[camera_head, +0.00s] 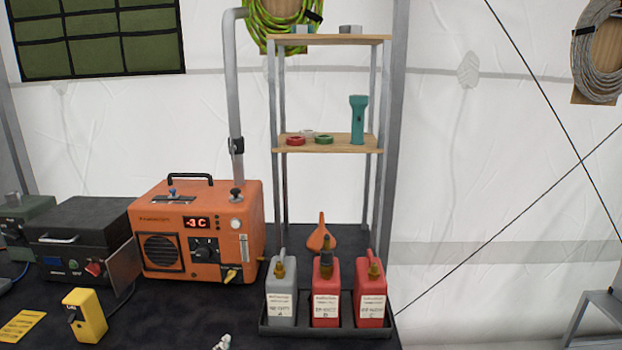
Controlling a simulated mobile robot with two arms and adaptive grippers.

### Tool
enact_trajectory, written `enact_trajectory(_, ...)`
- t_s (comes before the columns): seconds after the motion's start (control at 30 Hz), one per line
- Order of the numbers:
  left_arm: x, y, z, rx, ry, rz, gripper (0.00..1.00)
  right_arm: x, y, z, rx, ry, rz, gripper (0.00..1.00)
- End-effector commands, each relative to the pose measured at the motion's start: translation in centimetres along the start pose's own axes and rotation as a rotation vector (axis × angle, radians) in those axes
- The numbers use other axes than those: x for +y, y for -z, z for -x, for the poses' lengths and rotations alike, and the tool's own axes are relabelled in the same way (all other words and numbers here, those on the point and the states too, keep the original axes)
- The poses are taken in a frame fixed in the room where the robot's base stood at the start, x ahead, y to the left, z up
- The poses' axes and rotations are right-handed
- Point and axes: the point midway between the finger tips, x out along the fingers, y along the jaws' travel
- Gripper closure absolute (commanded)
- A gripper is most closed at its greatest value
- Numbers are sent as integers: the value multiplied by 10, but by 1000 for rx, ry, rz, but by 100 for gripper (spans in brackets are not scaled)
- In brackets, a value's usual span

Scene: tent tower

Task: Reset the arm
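Neither of my grippers nor my arms shows in the head view. The task names no object. On the dark table (180,325) stands an orange heater box (170,265) whose display reads "-3 C". Right of it a black tray (335,333) holds a grey canister (282,290) and two red canisters, one in the middle (327,285) and one at the right (371,285). An orange funnel (320,236) stands behind them.
A shelf rack (333,41) rises behind the tray, with a teal flashlight (358,118) and tape rolls on its lower board. A grey pipe (232,90) rises behind the heater. A black box (80,240) and yellow device (84,315) stand left. The table front is mostly clear.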

Motion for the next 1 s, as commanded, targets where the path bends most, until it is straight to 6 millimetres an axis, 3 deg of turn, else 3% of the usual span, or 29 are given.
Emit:
enact_trajectory(0.27,14,-50,20,-127,-95,88,67,-1,4,0,5,1,-1,38)
enact_trajectory(0.47,29,-102,52,-266,-205,179,67,-5,4,0,3,6,-3,38)
enact_trajectory(0.7,47,-161,108,-451,-361,286,67,-6,-5,0,-10,7,-2,38)
enact_trajectory(1.0,60,-209,185,-640,-535,375,67,-6,-4,0,-10,7,-2,38)
